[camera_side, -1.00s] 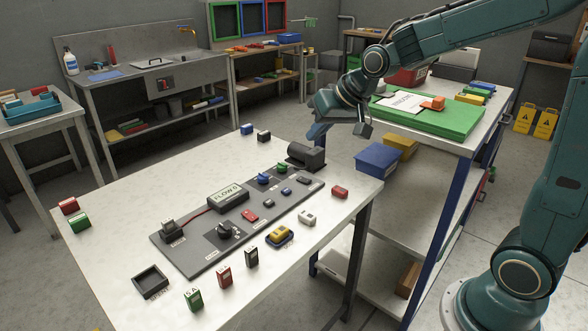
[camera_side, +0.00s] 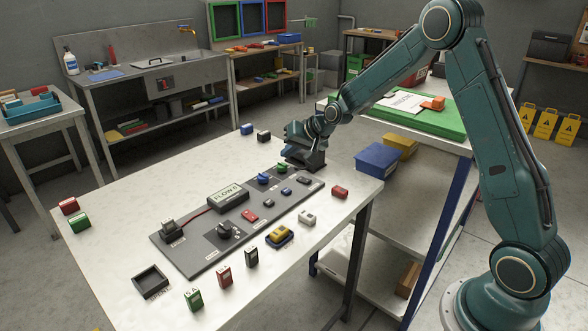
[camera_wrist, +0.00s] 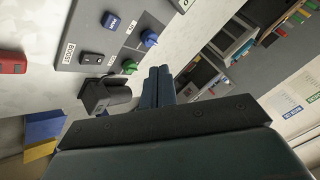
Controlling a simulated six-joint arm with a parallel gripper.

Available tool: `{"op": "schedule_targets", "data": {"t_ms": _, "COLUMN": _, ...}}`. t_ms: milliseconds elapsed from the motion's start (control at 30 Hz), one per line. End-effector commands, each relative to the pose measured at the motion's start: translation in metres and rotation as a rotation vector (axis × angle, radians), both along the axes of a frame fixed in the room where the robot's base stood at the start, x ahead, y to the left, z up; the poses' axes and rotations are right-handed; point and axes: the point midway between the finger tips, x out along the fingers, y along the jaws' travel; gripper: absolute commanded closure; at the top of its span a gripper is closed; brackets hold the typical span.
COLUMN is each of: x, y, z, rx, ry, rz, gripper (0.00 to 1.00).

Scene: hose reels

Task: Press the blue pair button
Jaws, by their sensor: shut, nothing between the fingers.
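The blue pair button (camera_side: 286,191) is a small blue block on the grey control panel (camera_side: 190,258). In the wrist view the blue button (camera_wrist: 112,21) lies up and left of my fingertips, with a light marking on its top. My gripper (camera_side: 297,148) is over the far right end of the panel, close to the black cylinder, apart from the button. In the wrist view my gripper (camera_wrist: 158,72) has its two fingers together, with nothing between them.
A blue knob (camera_wrist: 149,38), a green knob (camera_wrist: 130,67), a dark switch (camera_wrist: 92,57) and the black cylinder (camera_wrist: 108,96) are near my fingers. A red block (camera_side: 340,192) lies right of the panel.

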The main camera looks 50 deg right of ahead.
Motion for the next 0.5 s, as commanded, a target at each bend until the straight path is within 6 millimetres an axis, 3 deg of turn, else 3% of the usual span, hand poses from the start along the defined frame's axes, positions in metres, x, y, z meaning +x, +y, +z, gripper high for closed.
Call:
{"op": "schedule_targets", "data": {"t_ms": 200, "x": 0.009, "y": -0.008, "z": -0.016, "rx": 0.024, "ry": -0.012, "rz": -0.026, "gripper": 1.0}}
{"op": "schedule_targets", "data": {"t_ms": 500, "x": 0.011, "y": -0.009, "z": -0.018, "rx": 0.028, "ry": -0.014, "rz": -0.029, "gripper": 1.0}}
